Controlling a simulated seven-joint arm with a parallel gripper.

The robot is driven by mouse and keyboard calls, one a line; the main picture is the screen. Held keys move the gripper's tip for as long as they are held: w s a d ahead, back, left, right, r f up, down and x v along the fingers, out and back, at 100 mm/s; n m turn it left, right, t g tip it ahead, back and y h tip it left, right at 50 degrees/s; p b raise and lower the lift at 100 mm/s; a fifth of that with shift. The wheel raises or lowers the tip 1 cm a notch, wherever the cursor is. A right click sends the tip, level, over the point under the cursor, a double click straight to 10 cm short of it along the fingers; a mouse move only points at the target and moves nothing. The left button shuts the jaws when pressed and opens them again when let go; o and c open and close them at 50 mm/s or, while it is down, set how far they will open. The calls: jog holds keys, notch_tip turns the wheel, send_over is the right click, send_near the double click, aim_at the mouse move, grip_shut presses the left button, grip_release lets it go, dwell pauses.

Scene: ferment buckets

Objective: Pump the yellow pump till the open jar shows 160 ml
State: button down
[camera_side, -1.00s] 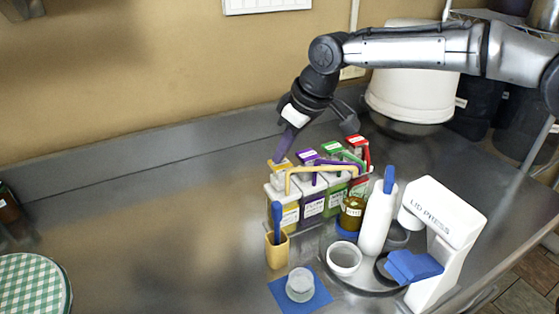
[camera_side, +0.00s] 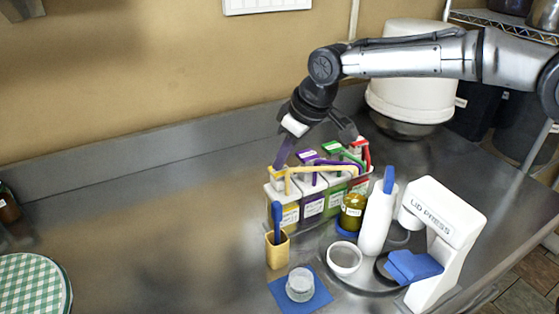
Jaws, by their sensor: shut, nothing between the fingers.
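The yellow pump (camera_side: 279,171) tops the leftmost bottle (camera_side: 289,214) in a row of pump bottles. Its yellow spout reaches right, towards the amber jar (camera_side: 352,214). That jar stands on a blue round base beside the bottles, near the spout ends. Its level and any ml reading are too small to read. My gripper (camera_side: 280,162) is shut and empty, pointing down with its purple tip at the yellow pump head, which sits low on its bottle. Whether the tip touches the head is hard to tell.
Purple, green and red pumps (camera_side: 359,147) stand close to the right. A clear glass jar (camera_side: 300,285) sits on a blue mat. The counter's left is mostly clear.

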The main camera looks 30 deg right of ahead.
jog(key=shift+r, duration=1.55)
jog(key=shift+r, duration=0.1)
jog(key=shift+r, duration=2.9)
